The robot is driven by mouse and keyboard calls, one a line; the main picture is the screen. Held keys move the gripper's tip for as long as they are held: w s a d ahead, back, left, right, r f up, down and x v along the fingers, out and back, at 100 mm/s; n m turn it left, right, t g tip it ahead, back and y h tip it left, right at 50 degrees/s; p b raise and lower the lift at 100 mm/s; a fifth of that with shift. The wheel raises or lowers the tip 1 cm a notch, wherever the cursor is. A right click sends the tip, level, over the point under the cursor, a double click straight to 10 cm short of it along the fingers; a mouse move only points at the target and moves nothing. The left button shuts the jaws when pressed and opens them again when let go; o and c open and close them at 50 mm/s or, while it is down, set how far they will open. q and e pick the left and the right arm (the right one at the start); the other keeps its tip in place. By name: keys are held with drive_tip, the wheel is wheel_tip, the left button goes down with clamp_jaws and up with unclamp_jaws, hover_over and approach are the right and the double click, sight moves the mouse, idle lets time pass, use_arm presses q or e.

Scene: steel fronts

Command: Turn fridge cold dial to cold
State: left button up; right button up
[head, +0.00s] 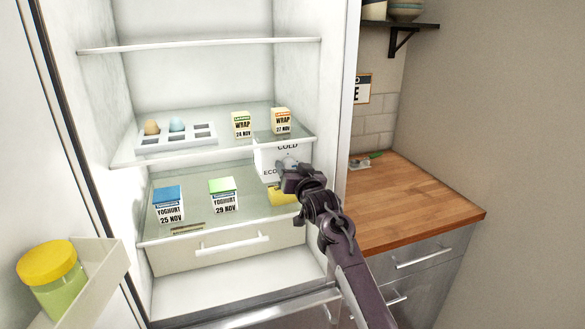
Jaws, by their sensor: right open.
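The fridge stands open. A white dial panel (266,158) hangs under the middle shelf at its right side. It reads "COLD" at the top and "ECO" at the lower left. A grey dial (287,161) shows on the panel, partly hidden by my gripper, and I cannot tell which way it points. My right gripper (287,173) is open in front of the panel's lower part, close to the dial. I cannot tell if it touches the dial. My left gripper is not in view.
Wrap boxes (242,124) and an egg tray (176,140) stand on the middle shelf. Yoghurt cartons (169,205) and a yellow item (281,195) are on the lower shelf. A yellow-lidded jar (52,280) sits in the door bin. A wooden counter (415,205) lies to the right.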

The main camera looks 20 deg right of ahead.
drive_tip(key=c, duration=1)
drive_tip(key=shift+o, duration=0.2)
drive_tip(key=shift+n, duration=0.4)
drive_tip(key=n, duration=0.3)
drive_tip(key=shift+n+b, duration=0.4)
drive_tip(key=n+b, duration=0.1)
drive_tip(key=n, duration=0.3)
drive_tip(key=shift+n, duration=0.3)
drive_tip(key=n+b, duration=0.1)
drive_tip(key=n, duration=0.3)
drive_tip(key=shift+a+f, duration=0.1)
drive_tip(key=shift+f, duration=0.05)
drive_tip(key=shift+n+b, duration=0.75)
drive_tip(key=shift+n, duration=1.45)
